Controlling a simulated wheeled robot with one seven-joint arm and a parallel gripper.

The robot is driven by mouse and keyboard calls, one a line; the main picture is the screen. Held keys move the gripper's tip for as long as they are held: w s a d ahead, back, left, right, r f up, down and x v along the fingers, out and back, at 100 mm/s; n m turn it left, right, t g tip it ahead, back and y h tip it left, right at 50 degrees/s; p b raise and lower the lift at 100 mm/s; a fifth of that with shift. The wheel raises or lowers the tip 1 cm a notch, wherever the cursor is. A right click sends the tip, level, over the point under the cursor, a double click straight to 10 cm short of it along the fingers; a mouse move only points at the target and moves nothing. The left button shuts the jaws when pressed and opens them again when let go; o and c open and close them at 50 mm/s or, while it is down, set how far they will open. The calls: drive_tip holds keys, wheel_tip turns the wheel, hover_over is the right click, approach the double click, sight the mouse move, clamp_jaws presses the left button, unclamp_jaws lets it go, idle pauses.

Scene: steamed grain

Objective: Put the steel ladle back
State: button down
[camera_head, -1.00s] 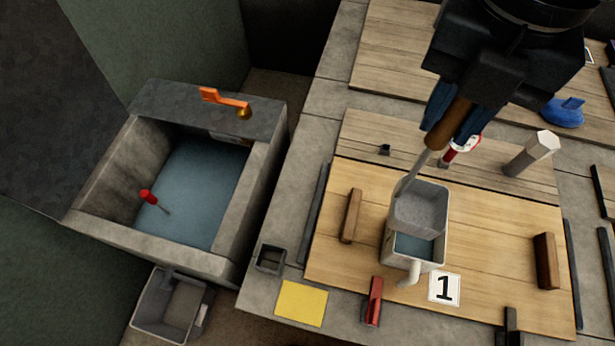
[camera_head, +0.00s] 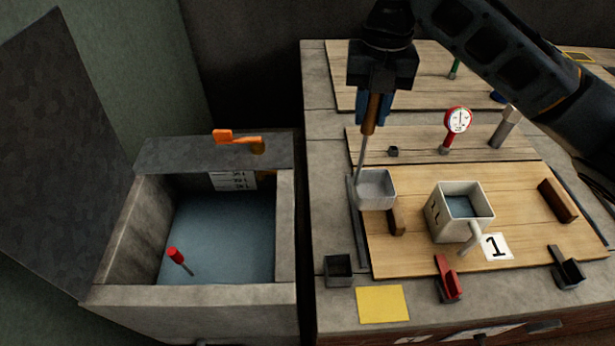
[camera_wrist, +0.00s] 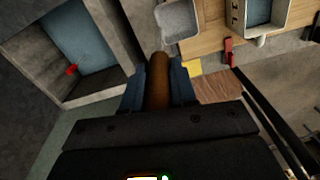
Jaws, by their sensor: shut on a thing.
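My gripper (camera_head: 374,112) is shut on the brown handle of the steel ladle (camera_head: 376,189). The ladle hangs upright, its square grey bowl low over the left edge of the wooden board, left of the white pot. I cannot tell whether the bowl touches the board. In the wrist view the brown handle lies between my gripper's blue fingers (camera_wrist: 160,85), and the ladle's bowl (camera_wrist: 178,20) shows beyond it.
The white square pot (camera_head: 464,212) holds water and stands by the "1" card (camera_head: 496,247). A water-filled stone basin (camera_head: 225,235) is at left. A small dark square cup (camera_head: 339,270), yellow pad (camera_head: 383,304), red clip (camera_head: 447,279) and gauge (camera_head: 458,122) stand around the board.

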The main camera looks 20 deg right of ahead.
drive_tip(key=w+a+f+p, duration=0.1)
drive_tip(key=w+a+f, duration=0.2)
drive_tip(key=a+f, duration=0.5)
drive_tip(key=shift+f, duration=0.6)
drive_tip(key=shift+w+f, duration=0.1)
drive_tip(key=c, duration=0.9)
unclamp_jaws()
wheel_tip(320, 180, up, 12)
